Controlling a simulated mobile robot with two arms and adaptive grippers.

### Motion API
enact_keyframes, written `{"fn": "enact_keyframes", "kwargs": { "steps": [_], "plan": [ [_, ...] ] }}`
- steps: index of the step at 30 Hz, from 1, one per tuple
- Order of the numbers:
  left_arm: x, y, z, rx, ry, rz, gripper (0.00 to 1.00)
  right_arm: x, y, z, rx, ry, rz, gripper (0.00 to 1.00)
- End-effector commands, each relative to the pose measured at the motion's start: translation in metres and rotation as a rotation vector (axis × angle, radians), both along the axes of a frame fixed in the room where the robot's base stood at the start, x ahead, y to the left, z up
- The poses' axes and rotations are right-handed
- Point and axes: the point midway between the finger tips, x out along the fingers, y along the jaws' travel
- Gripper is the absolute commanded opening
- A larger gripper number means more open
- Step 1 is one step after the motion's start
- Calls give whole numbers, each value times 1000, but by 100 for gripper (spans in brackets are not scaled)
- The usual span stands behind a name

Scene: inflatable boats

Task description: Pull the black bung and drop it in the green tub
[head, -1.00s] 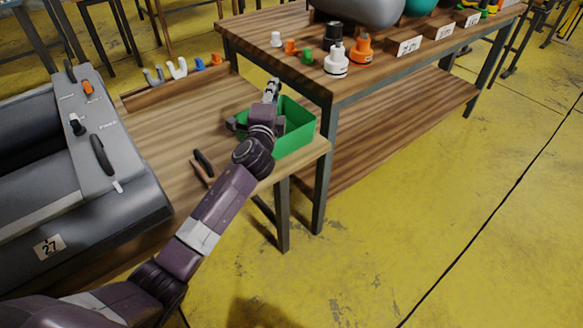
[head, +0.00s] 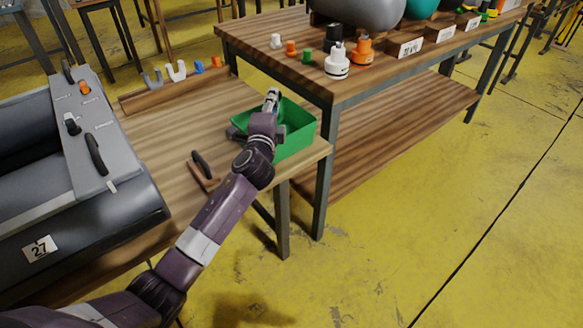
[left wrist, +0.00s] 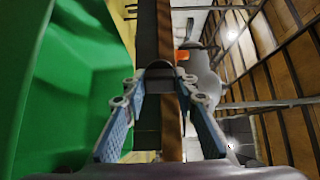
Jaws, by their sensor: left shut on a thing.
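The green tub (head: 296,135) stands at the right end of the low wooden bench; its green wall (left wrist: 85,90) fills the left of the left wrist view. My left gripper (head: 272,98) is over the tub, its fingers pointing away from me. In the left wrist view the gripper (left wrist: 161,80) is shut on a small dark piece, the black bung (left wrist: 160,69), held between the fingertips. The bung is too small to make out in the head view. My right gripper is out of view.
A grey boat (head: 130,225) marked 27, with orange and black fittings, lies at left. A black-handled tool (head: 203,169) lies on the bench (head: 175,135). A taller table (head: 270,40) with caps, pumps and tanks stands behind and right. Yellow floor at right is clear.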

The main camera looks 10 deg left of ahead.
Motion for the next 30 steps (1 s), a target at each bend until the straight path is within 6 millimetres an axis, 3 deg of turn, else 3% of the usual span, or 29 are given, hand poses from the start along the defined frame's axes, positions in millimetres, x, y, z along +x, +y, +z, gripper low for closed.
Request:
{"fn": "enact_keyframes", "kwargs": {
  "steps": [3,4,9,20,26,30],
  "plan": [
    [0,0,0,0,-1,0,0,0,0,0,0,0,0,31],
    [0,0,0,0,-1,0,30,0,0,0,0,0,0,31],
    [0,0,0,0,-1,0,47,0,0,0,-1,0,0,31],
    [-4,0,0,0,0,0,47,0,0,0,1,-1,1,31],
    [-30,-4,-1,0,0,-2,47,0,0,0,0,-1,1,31],
    [-58,-7,-1,-1,1,-1,47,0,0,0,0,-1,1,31]
  ]
}}
